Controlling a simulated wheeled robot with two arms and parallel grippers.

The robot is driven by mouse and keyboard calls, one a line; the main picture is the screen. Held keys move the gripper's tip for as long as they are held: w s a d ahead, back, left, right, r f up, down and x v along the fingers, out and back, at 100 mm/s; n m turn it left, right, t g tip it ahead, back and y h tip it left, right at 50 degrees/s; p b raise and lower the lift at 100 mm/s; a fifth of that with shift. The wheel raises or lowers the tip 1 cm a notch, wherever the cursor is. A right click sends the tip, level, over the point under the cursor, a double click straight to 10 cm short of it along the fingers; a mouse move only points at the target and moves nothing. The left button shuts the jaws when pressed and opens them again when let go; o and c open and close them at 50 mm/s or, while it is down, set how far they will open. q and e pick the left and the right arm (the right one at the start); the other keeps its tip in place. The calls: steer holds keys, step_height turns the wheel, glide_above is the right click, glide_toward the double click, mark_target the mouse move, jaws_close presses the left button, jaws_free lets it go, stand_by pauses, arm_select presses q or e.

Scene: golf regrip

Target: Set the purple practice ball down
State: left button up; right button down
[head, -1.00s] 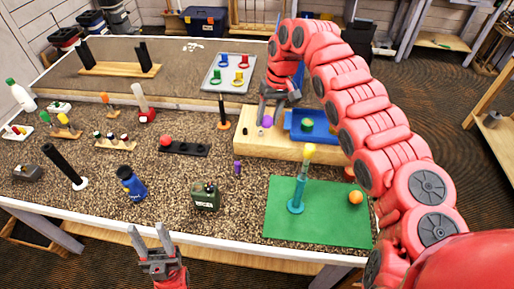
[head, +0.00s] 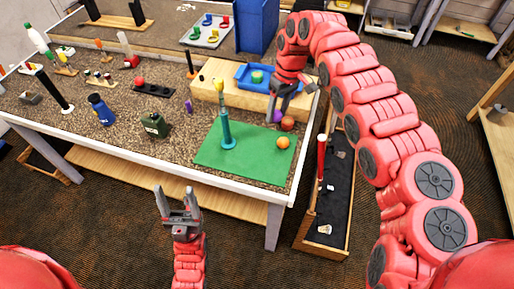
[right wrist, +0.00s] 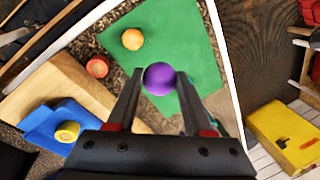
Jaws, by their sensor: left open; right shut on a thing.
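My right gripper (head: 279,108) is shut on the purple practice ball (right wrist: 159,78). The ball shows between the fingertips in the right wrist view, seen against the green mat (right wrist: 190,40) and its edge. In the head view the purple ball (head: 277,116) is partly hidden by the fingers, beside the front of the wooden block. Its height above the table is hard to tell. My left gripper (head: 178,197) is open and empty, in front of the table's near edge.
A reddish ball (head: 288,123) lies close to the right gripper. An orange ball (head: 283,143) and a teal stand (head: 226,130) are on the green mat (head: 240,160). A blue tray (head: 256,77) sits on the wooden block (head: 225,92). The mat's front is clear.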

steer(key=s+a+f+n+h+p, duration=0.2)
steer(key=s+a+f+n, duration=0.2)
steer(key=s+a+n, duration=0.6)
steer(key=s+a+f+n+h+p, duration=0.25)
steer(key=s+a+f+n, duration=0.4)
steer(key=n, duration=0.65)
steer(key=shift+y, duration=0.35)
steer(key=w+d, duration=0.1)
steer(key=w+d+b, duration=0.1)
steer(key=w+d, duration=0.1)
steer(key=shift+w+r+b, duration=0.3)
steer(key=shift+w+b, duration=0.1)
steer(key=p, duration=0.2)
glide_toward(258, 164)
steer(key=shift+s+a+f, duration=0.15)
steer(key=shift+s+f, duration=0.6)
steer(key=shift+f, duration=0.15)
steer(key=shift+w+d+f+p, duration=0.1)
steer(key=shift+w+d+p, duration=0.2)
steer(key=shift+w+d, duration=0.25)
steer(key=x, duration=0.1)
steer(key=p+x, duration=0.2)
steer(key=shift+a+f, duration=0.15)
steer(key=shift+a, duration=0.05)
steer(key=shift+w+f, duration=0.1)
steer(key=shift+f, duration=0.05)
steer(key=shift+f, duration=0.1)
